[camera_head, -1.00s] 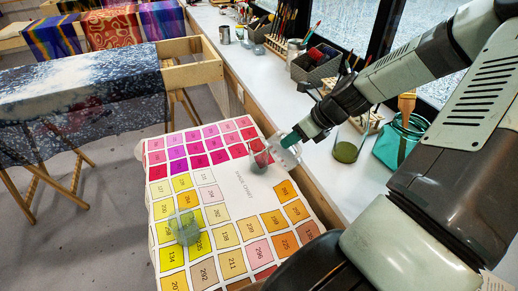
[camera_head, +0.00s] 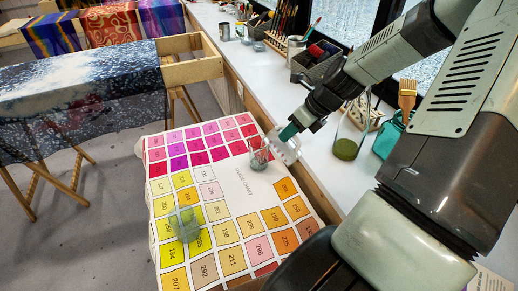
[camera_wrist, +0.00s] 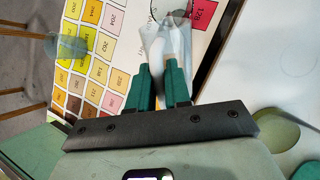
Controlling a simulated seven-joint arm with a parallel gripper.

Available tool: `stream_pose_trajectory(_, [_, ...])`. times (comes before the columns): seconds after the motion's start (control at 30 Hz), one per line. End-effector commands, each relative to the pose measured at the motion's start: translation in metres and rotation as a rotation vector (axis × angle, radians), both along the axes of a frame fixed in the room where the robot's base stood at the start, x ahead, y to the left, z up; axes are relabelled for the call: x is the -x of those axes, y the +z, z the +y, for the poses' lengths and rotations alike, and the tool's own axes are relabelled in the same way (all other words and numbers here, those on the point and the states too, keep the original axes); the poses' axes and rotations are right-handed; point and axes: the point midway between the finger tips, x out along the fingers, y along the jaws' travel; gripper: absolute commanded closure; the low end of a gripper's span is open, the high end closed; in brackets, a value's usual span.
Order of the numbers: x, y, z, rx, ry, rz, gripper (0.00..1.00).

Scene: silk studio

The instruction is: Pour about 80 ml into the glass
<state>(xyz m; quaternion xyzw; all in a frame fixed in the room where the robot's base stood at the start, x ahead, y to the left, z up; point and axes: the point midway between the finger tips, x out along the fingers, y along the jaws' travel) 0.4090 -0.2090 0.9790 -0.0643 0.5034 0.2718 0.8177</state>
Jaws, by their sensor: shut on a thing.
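My gripper (camera_wrist: 160,88) has its green fingers shut on a clear vessel (camera_wrist: 156,42). In the head view the held vessel (camera_head: 286,149) is tilted at the right edge of the colour chart, close beside a small clear glass (camera_head: 259,160). The glass stands upright on the chart, near the pink squares, with a greyish lower part. In the wrist view its round rim (camera_wrist: 172,8) shows at the top edge, just beyond the held vessel. I cannot tell whether liquid is running or whether the two touch. The liquid level in the held vessel is not clear.
A second glass with greenish content (camera_head: 186,224) stands on the yellow squares of the chart (camera_head: 238,187). On the white counter (camera_head: 325,165) stand a flask with green liquid (camera_head: 347,148) and a teal jar (camera_head: 386,142) with a brush. Brush pots and a grey basket are farther back.

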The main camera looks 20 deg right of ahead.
Motion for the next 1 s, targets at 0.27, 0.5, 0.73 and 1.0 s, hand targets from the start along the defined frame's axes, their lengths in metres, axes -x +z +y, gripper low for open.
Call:
stream_pose_trajectory(0.27, [-0.0016,0.0021,0.0004,0.01,0.001,0.015,1.0])
stream_pose_trajectory(0.5, [-0.0027,0.0033,0.0012,0.016,0.001,0.03,1.0])
stream_pose_trajectory(0.73, [-0.0043,0.0045,0.0016,0.024,0.002,0.045,1.0])
stream_pose_trajectory(1.0, [-0.006,0.0066,0.0029,0.036,0.001,0.07,1.0])
